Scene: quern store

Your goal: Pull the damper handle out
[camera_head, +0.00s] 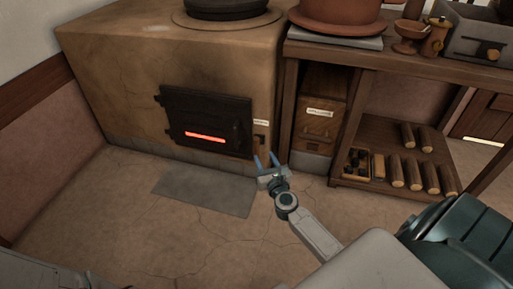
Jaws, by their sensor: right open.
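The damper handle (260,139) appears to be the small dark piece on the stove's front, just right of the black firebox door (208,122) and below a small pale label (261,122). It is too small to tell how far it stands out. My right gripper (265,160) is open, with its two blue fingers apart and pointing towards the stove. In the picture its tips lie just below the handle, and I see nothing between them. I cannot tell the gap in depth. My left gripper is not in view.
The tan stove (150,65) stands at the back, with a glowing slot in its door. A grey floor plate (205,190) lies before it. Right of it are a wooden cabinet (318,105) and a shelf (375,150) with several logs. The floor at left is clear.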

